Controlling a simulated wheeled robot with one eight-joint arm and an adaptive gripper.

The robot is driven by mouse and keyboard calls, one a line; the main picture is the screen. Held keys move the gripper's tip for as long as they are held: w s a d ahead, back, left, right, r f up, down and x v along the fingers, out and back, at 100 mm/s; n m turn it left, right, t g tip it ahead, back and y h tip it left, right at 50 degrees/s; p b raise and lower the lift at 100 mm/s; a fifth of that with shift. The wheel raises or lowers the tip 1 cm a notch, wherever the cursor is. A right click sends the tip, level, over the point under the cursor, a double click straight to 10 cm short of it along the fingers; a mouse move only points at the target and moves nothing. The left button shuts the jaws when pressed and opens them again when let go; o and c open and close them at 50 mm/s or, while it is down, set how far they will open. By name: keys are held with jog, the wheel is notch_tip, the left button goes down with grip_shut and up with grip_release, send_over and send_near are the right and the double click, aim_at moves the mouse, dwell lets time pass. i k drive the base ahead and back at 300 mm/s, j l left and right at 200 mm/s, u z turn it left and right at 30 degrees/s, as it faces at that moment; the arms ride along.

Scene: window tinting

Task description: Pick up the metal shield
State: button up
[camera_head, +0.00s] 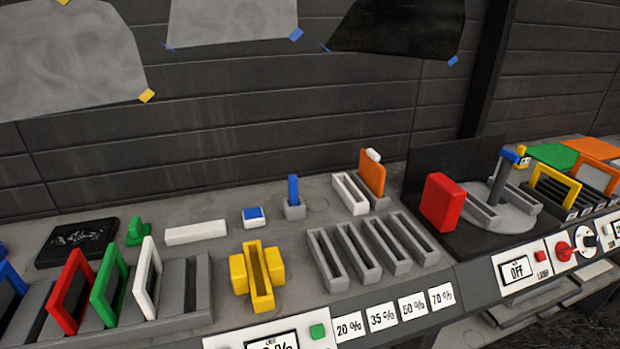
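My gripper is not in view. No object here is plainly a metal shield, and I cannot tell which piece it is. A thick red block (442,202) stands upright beside the round grey turntable (508,215). An orange piece with a white top (373,174) stands in a slotted holder at the back of the bench.
Red (68,292), green (109,285) and white (147,279) frames stand in a rack at left. A yellow holder (260,274) and several empty grey slots (372,247) sit mid-bench. A dark wall with hanging film sheets (234,20) bounds the back. Switch panels line the front edge.

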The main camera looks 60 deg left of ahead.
aim_at(372, 173)
jog(key=u, duration=1.75)
